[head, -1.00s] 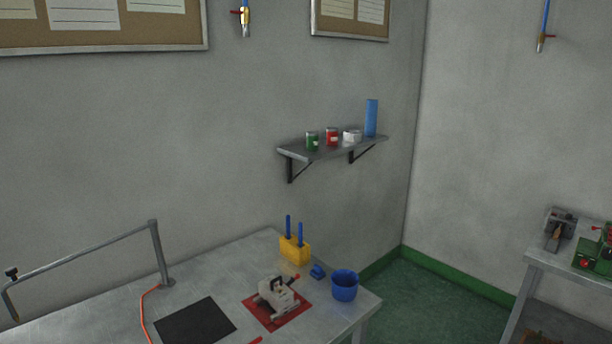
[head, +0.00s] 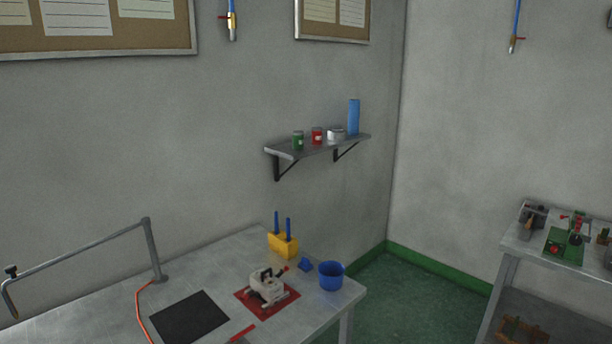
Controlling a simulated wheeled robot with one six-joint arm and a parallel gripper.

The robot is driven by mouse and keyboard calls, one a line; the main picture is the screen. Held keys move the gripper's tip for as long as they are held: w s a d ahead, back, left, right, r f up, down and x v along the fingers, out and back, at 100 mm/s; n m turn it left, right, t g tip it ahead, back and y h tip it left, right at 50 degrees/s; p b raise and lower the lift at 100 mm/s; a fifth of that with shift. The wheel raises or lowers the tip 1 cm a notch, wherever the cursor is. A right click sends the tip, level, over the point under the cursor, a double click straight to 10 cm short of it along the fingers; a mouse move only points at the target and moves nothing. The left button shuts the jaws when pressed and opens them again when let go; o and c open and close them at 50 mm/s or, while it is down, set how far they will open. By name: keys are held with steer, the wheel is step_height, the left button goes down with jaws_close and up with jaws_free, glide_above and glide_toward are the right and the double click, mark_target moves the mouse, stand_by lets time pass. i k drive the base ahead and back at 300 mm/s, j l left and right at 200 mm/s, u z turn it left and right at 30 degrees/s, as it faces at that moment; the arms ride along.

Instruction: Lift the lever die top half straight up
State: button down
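A light grey metal die with a dark handle on top (head: 267,284) sits on a red mat (head: 288,303) on the metal workbench. It looks like the lever die; its halves are too small to tell apart. A small red part shows at its upper right. My gripper is not in the head view.
On the workbench (head: 232,258) are a black mat (head: 190,318), a yellow block with two blue rods (head: 283,244), a small blue item (head: 306,264) and a blue bucket (head: 331,276). A grey bent pipe (head: 90,244) rises at left. A second table (head: 520,246) with equipment stands at right.

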mark_target(263, 280)
steer(key=i+u, duration=0.25)
steer(key=i, duration=0.25)
steer(key=i+l+u, duration=0.25)
steer(key=i, duration=0.25)
steer(key=i+l+u, duration=0.25)
steer(key=i, duration=0.25)
